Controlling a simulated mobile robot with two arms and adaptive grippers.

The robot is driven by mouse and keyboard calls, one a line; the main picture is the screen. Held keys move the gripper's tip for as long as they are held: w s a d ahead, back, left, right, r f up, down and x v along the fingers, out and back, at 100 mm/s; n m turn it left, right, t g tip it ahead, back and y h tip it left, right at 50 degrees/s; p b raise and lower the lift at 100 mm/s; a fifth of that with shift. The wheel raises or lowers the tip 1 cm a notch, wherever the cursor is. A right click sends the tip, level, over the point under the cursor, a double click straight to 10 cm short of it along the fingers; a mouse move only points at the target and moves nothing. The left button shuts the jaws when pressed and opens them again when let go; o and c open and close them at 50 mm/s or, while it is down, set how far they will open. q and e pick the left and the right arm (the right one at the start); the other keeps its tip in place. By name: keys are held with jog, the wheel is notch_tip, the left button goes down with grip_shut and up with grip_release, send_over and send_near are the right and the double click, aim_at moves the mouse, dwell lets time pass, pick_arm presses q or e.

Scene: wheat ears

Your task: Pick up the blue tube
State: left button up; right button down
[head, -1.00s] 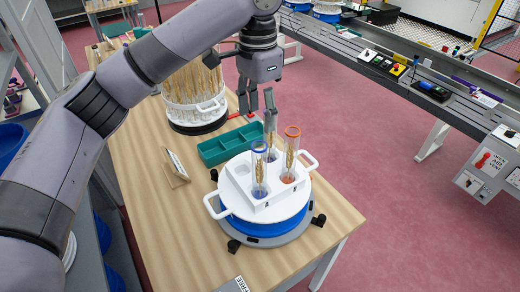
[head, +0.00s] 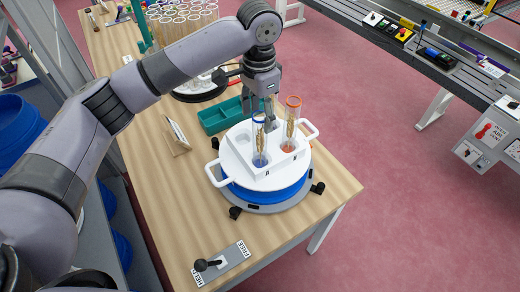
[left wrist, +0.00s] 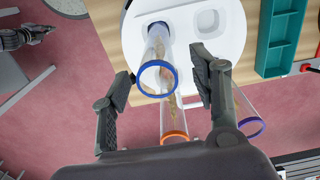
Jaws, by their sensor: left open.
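The blue-rimmed tube (head: 259,140) stands upright in the white rack (head: 228,165), with a wheat ear inside. My left gripper (head: 269,112) is open, close behind the tube's top in the head view. In the left wrist view the tube's blue rim (left wrist: 157,78) shows between the two spread fingers (left wrist: 162,76), with no clear contact. An orange-rimmed tube (head: 291,125) stands beside it in the rack. A purple-rimmed tube (left wrist: 250,127) shows past the right finger in the wrist view. A dark gripper (left wrist: 22,38), seemingly my right one, shows at that view's upper left.
The rack sits on a round blue base (head: 264,196) near the table's front right edge. A lever plate (head: 222,264) lies in front. A rack of many tubes stands further back.

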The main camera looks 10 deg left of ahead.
aim_at(260, 130)
pick_arm(q)
jog(key=shift+s+f, duration=0.1)
jog(key=shift+f, duration=0.15)
notch_tip(260, 130, down, 4)
jog(key=shift+r+p, duration=0.15)
jog(key=shift+p, duration=1)
jog(key=shift+f, duration=0.55)
jog(key=c, duration=0.4)
grip_shut()
pick_arm(e)
jog(key=shift+s+r, duration=1)
jog(key=shift+r, duration=0.2)
